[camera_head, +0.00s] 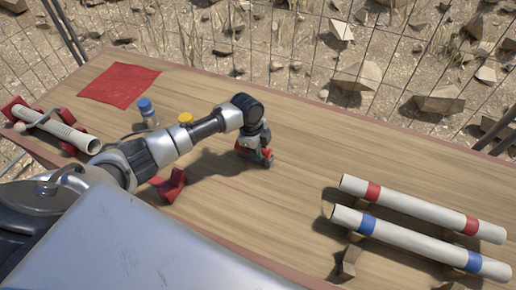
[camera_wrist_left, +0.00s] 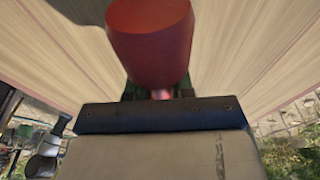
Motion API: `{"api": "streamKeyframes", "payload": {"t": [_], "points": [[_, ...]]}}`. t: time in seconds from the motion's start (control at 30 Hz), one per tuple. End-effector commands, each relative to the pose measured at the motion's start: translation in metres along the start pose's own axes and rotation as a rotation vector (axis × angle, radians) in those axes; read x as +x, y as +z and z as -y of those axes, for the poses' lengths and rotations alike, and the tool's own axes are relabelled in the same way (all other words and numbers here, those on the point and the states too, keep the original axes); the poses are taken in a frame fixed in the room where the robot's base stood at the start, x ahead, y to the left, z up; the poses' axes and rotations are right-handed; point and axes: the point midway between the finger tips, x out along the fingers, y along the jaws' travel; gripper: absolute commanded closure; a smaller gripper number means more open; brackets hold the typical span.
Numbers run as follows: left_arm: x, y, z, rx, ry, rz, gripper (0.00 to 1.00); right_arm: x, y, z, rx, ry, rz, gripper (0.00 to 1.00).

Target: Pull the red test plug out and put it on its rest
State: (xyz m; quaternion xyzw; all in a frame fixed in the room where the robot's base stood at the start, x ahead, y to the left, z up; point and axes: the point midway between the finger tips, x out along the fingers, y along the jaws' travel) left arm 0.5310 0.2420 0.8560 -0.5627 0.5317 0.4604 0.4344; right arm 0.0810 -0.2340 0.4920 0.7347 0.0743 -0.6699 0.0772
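My left gripper (camera_head: 257,155) is over the middle of the wooden table, pointing down. In the left wrist view, a red plug (camera_wrist_left: 150,40) with a wide tapered body fills the space in front of the gripper. Its narrow pinkish neck (camera_wrist_left: 161,93) is between the fingers, which look closed on it. In the head view only a little red of the plug (camera_head: 267,153) shows at the fingertips, close to the tabletop; I cannot tell whether it touches. A red angular block (camera_head: 170,186), possibly a rest, stands in front of my left forearm. My right gripper is not in view.
A blue-capped piece (camera_head: 147,110) and a yellow-topped piece (camera_head: 185,118) stand behind my left arm. Red-banded (camera_head: 420,208) and blue-banded (camera_head: 415,243) pipes lie right. The table's back middle is clear.

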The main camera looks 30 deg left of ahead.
Motion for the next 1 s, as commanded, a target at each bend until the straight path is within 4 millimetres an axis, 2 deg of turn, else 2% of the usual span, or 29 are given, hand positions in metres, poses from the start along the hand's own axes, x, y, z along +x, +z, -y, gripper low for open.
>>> {"api": "streamKeyframes", "payload": {"t": [0.03, 0.2, 0.47, 0.57, 1.0], "points": [[0.000, 0.000, 0.000, 0.000, 0.000, 0.000, 0.71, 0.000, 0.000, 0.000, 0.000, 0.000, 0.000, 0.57], [0.000, 0.000, 0.000, 0.000, 0.000, 0.000, 0.47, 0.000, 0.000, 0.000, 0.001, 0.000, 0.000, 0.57], [-0.001, 0.000, 0.000, 0.000, 0.000, 0.000, 0.47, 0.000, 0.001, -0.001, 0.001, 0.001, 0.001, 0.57], [-0.007, 0.001, 0.001, 0.000, -0.002, 0.001, 0.47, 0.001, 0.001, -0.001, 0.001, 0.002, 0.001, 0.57], [-0.088, 0.001, 0.001, 0.001, -0.004, 0.000, 0.47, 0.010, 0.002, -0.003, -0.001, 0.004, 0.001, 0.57]]}}
